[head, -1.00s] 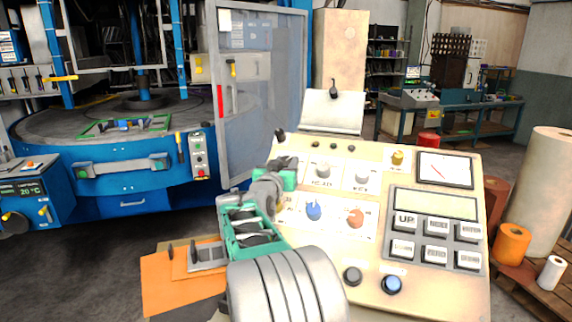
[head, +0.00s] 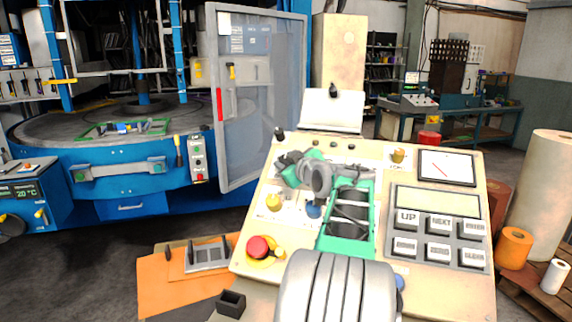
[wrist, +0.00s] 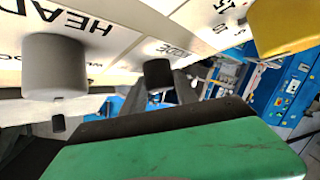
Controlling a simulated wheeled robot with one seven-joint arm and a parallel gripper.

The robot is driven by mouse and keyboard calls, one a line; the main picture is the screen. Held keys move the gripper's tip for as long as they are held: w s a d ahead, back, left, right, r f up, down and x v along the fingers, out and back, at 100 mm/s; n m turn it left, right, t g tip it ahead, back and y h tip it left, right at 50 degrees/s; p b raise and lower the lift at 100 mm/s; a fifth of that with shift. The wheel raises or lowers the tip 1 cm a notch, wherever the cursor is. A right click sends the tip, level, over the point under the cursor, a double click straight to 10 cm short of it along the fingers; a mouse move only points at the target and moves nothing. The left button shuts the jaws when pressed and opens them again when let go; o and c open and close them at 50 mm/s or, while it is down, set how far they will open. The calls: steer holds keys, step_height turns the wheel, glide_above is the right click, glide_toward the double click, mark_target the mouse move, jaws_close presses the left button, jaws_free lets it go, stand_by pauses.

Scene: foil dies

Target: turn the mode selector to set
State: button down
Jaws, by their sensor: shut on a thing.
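The cream control panel (head: 385,190) stands in front of me. My gripper (head: 290,168) is at its upper left, low against the panel face, and is shut on a knob there. I take this knob to be the mode selector; in the head view my gripper hides it.
In the wrist view a grey knob (wrist: 55,68) marked HEAD and a yellow knob (wrist: 285,25) flank my gripper closely. In the head view a blue knob (head: 314,209), a yellow knob (head: 273,203) and a red mushroom button (head: 257,247) sit below it. My arm covers the panel's middle.

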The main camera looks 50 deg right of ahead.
steer(key=shift+s+d+r+n+y+p, duration=0.15)
steer(key=shift+n+y+p, duration=0.2)
steer(key=shift+n+y, duration=0.2)
steer(key=shift+w+d+n+y+p, duration=0.1)
steer(key=shift+n+y+p, duration=0.25)
steer(key=shift+n+y, duration=0.15)
steer(key=n+y+p, duration=0.1)
steer(key=p, duration=0.1)
steer(key=n+y+p, duration=0.1)
steer(key=shift+r+n+g+y+p, duration=0.2)
steer(key=shift+n+g+y+p, duration=0.05)
steer(key=shift+n+g+p, duration=0.15)
steer(key=n+y+p, duration=0.1)
steer(key=n+p, duration=0.1)
steer(key=p, duration=0.1)
steer(key=shift+g, duration=0.4)
steer(key=shift+a+f+n+g+y+p, duration=0.15)
steer(key=shift+n+g+y+p, duration=0.35)
steer(key=shift+p, duration=0.6)
steer(key=shift+f, duration=0.2)
steer(key=c, duration=0.9)
jaws_free()
steer(key=shift+c, duration=0.2)
